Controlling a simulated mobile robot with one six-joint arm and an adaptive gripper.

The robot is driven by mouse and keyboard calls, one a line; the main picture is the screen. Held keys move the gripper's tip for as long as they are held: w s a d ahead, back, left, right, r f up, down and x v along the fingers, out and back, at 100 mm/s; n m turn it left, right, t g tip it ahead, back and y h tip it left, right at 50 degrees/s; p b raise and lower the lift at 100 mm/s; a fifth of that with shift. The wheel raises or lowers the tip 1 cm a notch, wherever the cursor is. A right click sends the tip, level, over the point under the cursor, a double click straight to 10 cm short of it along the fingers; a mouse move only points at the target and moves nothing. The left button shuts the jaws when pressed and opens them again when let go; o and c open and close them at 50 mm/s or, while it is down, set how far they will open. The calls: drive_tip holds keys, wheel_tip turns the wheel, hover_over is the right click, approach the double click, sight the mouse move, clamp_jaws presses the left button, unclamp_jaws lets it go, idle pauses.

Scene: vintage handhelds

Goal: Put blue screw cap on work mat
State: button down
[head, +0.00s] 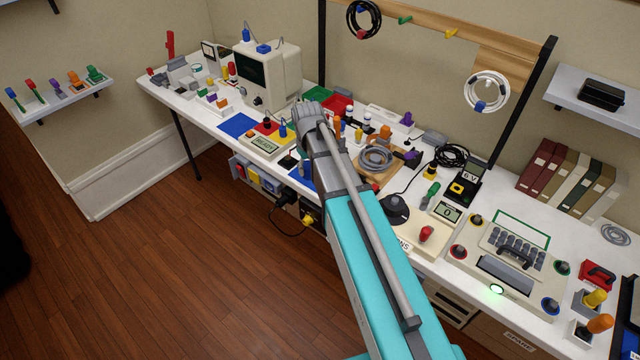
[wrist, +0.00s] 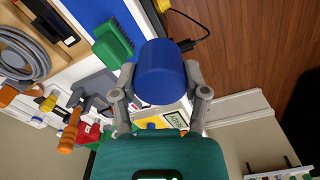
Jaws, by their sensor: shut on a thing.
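My gripper (wrist: 160,76) is shut on the blue screw cap (wrist: 160,70), a plain blue cylinder, with one finger on each side of it in the wrist view. The cap fills the space between the fingertips and hides what lies behind it. A blue mat (wrist: 92,12), likely the work mat, shows at the top of the wrist view, partly cut off by the frame. A blue patch (head: 302,177) beside my arm in the head view seems to be the same mat, mostly hidden by my arm. My gripper cannot be made out clearly in the head view.
A green brush-like piece (wrist: 114,40) lies by the mat near the cap. A wooden tray with a grey cable coil (head: 377,158) stands right of my arm. A small meter (head: 265,145) and another blue sheet (head: 237,125) lie left. The table front edge is close.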

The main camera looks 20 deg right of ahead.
drive_tip(key=shift+s+d+n, duration=0.2)
drive_tip(key=shift+d+n, duration=0.3)
drive_tip(key=shift+d, duration=0.25)
drive_tip(key=b, duration=0.5)
approach(295, 174)
drive_tip(key=s+d+r, duration=0.3)
drive_tip(key=s+d, duration=0.1)
drive_tip(key=s, duration=0.1)
drive_tip(key=w+f+b, duration=0.1)
drive_tip(key=f, duration=0.1)
drive_tip(key=w+f+b, duration=0.1)
drive_tip(key=f+b, duration=0.1)
drive_tip(key=shift+w+f, duration=0.2)
drive_tip(key=shift+w+f+b, duration=0.3)
drive_tip(key=shift+w+b, duration=0.05)
drive_tip(key=shift+b, duration=0.2)
drive_tip(key=shift+w+f+b, duration=0.5)
drive_tip(key=shift+f+b, duration=0.15)
drive_tip(key=shift+f, duration=0.05)
drive_tip(key=shift+s+f+b, duration=0.1)
drive_tip(key=shift+f+b, duration=1.25)
